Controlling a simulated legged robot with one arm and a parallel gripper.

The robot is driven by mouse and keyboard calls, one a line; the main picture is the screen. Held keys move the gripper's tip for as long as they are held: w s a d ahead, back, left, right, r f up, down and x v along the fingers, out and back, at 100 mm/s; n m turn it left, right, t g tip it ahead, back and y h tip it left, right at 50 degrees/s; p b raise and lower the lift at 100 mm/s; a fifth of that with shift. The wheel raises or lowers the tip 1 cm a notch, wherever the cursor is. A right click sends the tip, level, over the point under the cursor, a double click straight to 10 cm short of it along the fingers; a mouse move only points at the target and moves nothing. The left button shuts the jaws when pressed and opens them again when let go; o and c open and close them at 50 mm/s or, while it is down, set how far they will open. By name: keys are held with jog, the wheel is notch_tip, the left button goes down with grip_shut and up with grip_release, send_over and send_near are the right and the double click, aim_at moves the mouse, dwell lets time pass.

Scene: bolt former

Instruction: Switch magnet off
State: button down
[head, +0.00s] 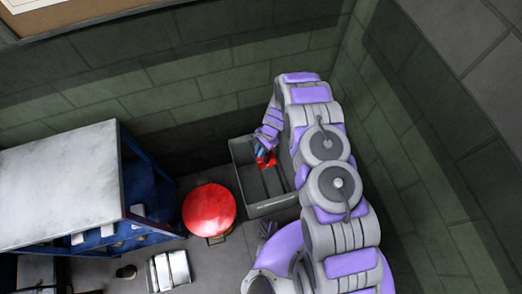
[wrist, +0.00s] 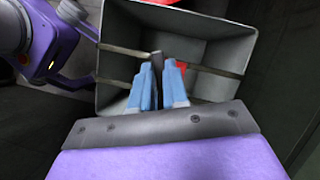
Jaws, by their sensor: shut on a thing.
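In the head view my gripper (head: 262,150) reaches down into a grey open bin (head: 243,185) beside the wall. A small red piece (head: 266,161) shows at its fingertips, over the bin. In the wrist view the blue fingers of my gripper (wrist: 162,80) are close together. A narrow grey part (wrist: 156,62) stands between their tips, and the red piece (wrist: 181,68) shows behind the right finger. The red piece may be part of the magnet; most of it is hidden by the fingers. No switch can be made out. The bin (wrist: 118,30) lies beyond the fingertips.
A red round-topped object (head: 208,210) stands just left of the bin. A blue rack with a pale top (head: 60,185) fills the left side. A metal box (head: 168,271) lies on the floor. Dark brick walls (head: 215,60) close in behind and at right.

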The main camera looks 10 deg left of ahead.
jog(key=shift+w+a+m+t+y, duration=0.25)
jog(key=shift+m+t+y, duration=0.05)
jog(key=shift+m, duration=0.75)
jog(key=shift+w+a+m+t+y, duration=0.2)
jog(key=shift+m+t+y, duration=0.1)
jog(key=shift+m, duration=0.75)
jog(key=c, duration=1.1)
grip_release()
jog(key=p+v, duration=0.3)
jog(key=v, duration=1.4)
jog(key=shift+w+r, duration=0.1)
